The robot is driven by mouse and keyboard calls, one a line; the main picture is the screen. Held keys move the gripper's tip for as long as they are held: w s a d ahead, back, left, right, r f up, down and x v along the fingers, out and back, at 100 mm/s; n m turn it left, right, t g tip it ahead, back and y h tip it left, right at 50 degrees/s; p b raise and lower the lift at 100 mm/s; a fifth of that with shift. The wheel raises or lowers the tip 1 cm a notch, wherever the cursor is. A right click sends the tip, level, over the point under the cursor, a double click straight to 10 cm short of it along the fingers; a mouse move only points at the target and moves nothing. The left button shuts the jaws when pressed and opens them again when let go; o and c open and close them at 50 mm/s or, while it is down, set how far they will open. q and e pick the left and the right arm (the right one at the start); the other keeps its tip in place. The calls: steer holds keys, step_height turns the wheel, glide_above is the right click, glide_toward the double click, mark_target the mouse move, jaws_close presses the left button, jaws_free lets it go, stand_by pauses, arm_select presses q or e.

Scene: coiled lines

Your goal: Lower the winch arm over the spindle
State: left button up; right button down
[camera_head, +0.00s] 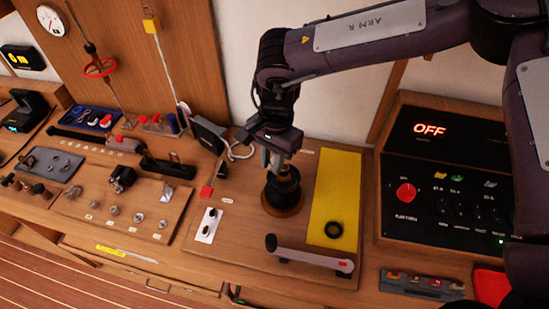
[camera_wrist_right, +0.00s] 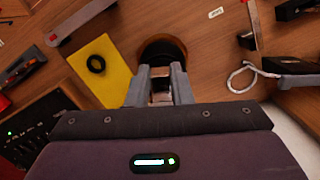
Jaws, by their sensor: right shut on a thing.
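The spindle (camera_head: 283,188) is a dark, round drum on a wooden disc, upright on the board. It also shows in the right wrist view (camera_wrist_right: 163,48), just beyond the fingers. My right gripper (camera_head: 278,160) is directly above it, pointing down, its fingers (camera_wrist_right: 160,78) close together on a small part at the top of the spindle; what part is mostly hidden. The winch arm seems to be the grey bar (camera_head: 310,258) with a black knob at its left end and a red mark at its right end. It lies in front of the spindle, apart from my gripper. My left gripper is not in view.
A yellow panel (camera_head: 335,185) with a black ring (camera_head: 333,230) lies right of the spindle. A black control box (camera_head: 445,180) reading OFF stands further right. A white switch plate (camera_head: 209,225) is to the left. Tools and trays crowd the left bench.

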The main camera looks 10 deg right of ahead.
steer(key=shift+f+b, duration=2.15)
steer(key=shift+f, duration=0.85)
steer(key=shift+r, duration=0.1)
steer(key=shift+f, duration=0.25)
steer(key=shift+f+b, duration=1.5)
steer(key=shift+f, duration=0.75)
steer(key=c, duration=1.5)
jaws_free()
steer(key=shift+r, duration=0.1)
steer(key=shift+o, duration=0.7)
